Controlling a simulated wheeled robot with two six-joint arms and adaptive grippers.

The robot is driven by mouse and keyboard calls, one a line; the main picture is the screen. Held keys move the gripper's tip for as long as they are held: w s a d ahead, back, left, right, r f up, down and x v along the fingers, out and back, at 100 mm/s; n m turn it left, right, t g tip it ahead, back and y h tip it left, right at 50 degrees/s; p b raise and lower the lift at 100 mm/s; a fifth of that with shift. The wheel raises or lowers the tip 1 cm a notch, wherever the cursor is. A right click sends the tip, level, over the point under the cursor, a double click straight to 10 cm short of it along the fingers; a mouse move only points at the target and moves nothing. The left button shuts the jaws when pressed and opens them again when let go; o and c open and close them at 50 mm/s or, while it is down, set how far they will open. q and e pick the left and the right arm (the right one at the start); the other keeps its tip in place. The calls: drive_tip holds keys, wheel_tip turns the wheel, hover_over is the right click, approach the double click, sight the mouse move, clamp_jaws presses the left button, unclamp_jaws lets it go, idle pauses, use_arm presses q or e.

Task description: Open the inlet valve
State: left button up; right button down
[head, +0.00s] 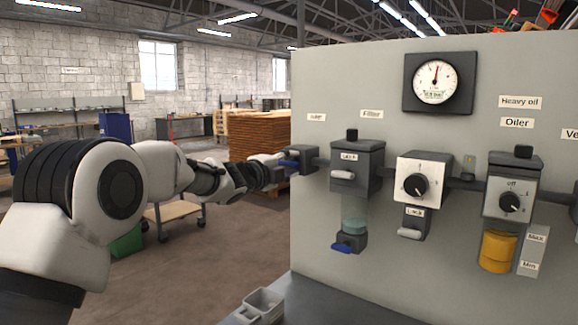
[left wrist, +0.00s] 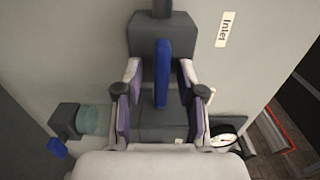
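The inlet valve (head: 303,157) is a dark grey block at the left edge of the grey panel, with a blue lever (head: 288,164). In the left wrist view the blue lever (left wrist: 162,72) is a long narrow bar on the dark valve body (left wrist: 178,32), beside a label reading "Inlet". My left gripper (head: 272,172) reaches the valve from the left. In the left wrist view its two purple-padded fingers (left wrist: 160,88) stand on either side of the lever, with a visible gap on each side. My right gripper is in neither view.
The panel (head: 330,245) also carries a filter (head: 356,165) with a blue drain lever, a regulator (head: 421,180), an oiler (head: 508,195) and a round gauge (head: 435,83). A small grey tray (head: 260,306) lies below. A wheeled cart (head: 172,212) stands behind my left arm.

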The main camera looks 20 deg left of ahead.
use_arm(q)
drive_tip(key=v, duration=1.2)
